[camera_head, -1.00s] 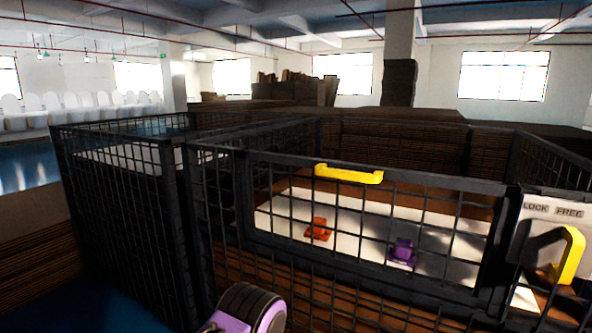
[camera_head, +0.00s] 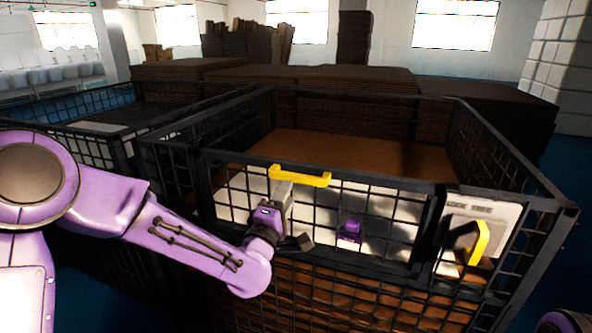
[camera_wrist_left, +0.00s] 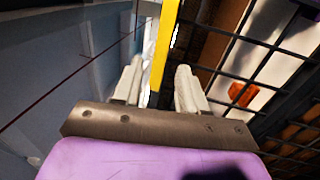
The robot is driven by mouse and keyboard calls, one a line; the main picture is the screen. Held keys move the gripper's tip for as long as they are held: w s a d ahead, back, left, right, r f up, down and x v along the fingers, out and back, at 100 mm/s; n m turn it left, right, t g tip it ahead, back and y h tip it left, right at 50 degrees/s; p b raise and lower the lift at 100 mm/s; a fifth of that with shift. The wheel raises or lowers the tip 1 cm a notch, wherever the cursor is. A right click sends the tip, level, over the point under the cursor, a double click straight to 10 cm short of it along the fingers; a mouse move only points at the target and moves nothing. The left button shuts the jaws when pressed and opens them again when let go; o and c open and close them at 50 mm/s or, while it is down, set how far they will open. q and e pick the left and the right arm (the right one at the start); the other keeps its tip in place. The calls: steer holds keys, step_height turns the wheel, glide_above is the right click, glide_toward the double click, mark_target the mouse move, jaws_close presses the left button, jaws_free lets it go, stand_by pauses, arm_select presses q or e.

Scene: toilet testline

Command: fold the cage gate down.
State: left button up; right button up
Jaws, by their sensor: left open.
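The cage gate (camera_head: 385,183) is a black wire-mesh panel in the front wall of the cage, and it stands upright. A yellow handle (camera_head: 312,178) sits on its top bar. My left gripper (camera_head: 283,183) is open at the left part of this handle, reaching up from below and in front. In the left wrist view the yellow handle (camera_wrist_left: 163,45) runs between the two pale fingers of the gripper (camera_wrist_left: 160,78), with gaps beside it. A yellow latch lever (camera_head: 479,243) is on a plate marked LOCK FREE, right of the gate. My right gripper does not show.
The cage's mesh walls (camera_head: 510,165) stand around brown stacked sheets. Behind the gate are a white surface and a purple piece (camera_head: 350,231); an orange piece (camera_wrist_left: 241,95) shows in the wrist view. Another cage (camera_head: 95,150) adjoins on the left. Brown stacks (camera_head: 330,75) fill the back.

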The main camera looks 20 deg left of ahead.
mark_target(295, 180)
arm_select(q)
steer(key=w+p, duration=0.1)
steer(key=w, duration=0.2)
steer(key=w+r+p, duration=0.1)
steer(key=w, duration=0.3)
steer(key=shift+d+r+p, duration=0.1)
steer(key=shift+r+p, duration=0.1)
steer(key=shift+p, duration=0.2)
steer(key=shift+w, duration=0.4)
steer(key=shift+f, duration=0.1)
jaws_close()
